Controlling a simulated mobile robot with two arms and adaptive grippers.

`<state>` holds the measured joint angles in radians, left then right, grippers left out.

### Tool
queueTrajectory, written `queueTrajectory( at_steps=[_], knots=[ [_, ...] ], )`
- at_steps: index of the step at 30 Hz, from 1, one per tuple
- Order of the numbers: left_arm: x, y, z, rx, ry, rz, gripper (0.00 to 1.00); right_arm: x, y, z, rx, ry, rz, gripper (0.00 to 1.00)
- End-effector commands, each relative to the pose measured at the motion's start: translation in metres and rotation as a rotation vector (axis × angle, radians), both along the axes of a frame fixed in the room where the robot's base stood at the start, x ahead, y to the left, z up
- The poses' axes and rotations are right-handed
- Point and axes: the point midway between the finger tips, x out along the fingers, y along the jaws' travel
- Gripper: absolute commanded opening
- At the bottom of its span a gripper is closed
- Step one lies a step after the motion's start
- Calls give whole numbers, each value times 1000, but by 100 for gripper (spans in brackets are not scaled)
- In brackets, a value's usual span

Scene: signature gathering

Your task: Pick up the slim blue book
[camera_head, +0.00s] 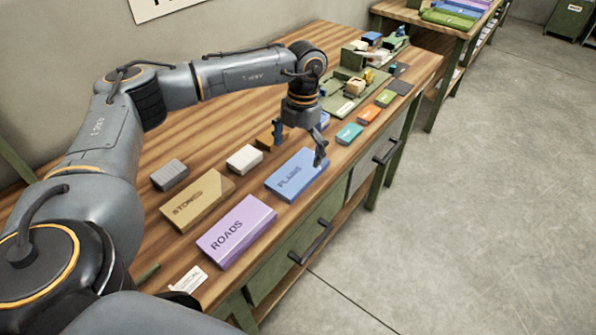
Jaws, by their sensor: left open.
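The slim blue book (291,183), marked PLAINS, lies flat near the front edge of the wooden table. My left gripper (299,146) is open and points down over the far side of this book. One finger is beyond the book's back edge and the other is over its right part. I cannot tell whether either finger touches it. My right gripper is not in view.
A purple ROADS book (237,231) and a tan STONES book (197,199) lie left of the blue book. A white block (244,158) and a grey block (169,175) sit behind. Small coloured boxes, including a teal one (349,133), lie to the right.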

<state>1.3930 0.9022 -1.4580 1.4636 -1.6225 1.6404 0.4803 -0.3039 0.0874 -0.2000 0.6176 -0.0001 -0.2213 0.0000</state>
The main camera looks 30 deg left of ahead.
Motion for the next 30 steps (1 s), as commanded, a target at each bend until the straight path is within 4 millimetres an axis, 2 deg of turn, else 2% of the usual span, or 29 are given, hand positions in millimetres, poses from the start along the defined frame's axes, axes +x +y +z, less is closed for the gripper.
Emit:
queueTrajectory(
  at_steps=[8,12,20,23,29,30],
  knots=[
    [2,-4,-32,-1,4,-1,100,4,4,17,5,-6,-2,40],
    [0,-3,-49,-1,2,-1,100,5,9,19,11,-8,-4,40],
    [0,-3,-54,-1,-1,-1,100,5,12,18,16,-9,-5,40],
    [0,-3,-54,-1,-1,-1,84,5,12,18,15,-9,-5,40],
    [0,-3,-53,-2,0,-1,43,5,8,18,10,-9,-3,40],
    [0,-3,-53,-2,-1,-1,40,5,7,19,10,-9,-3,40]
  ],
)
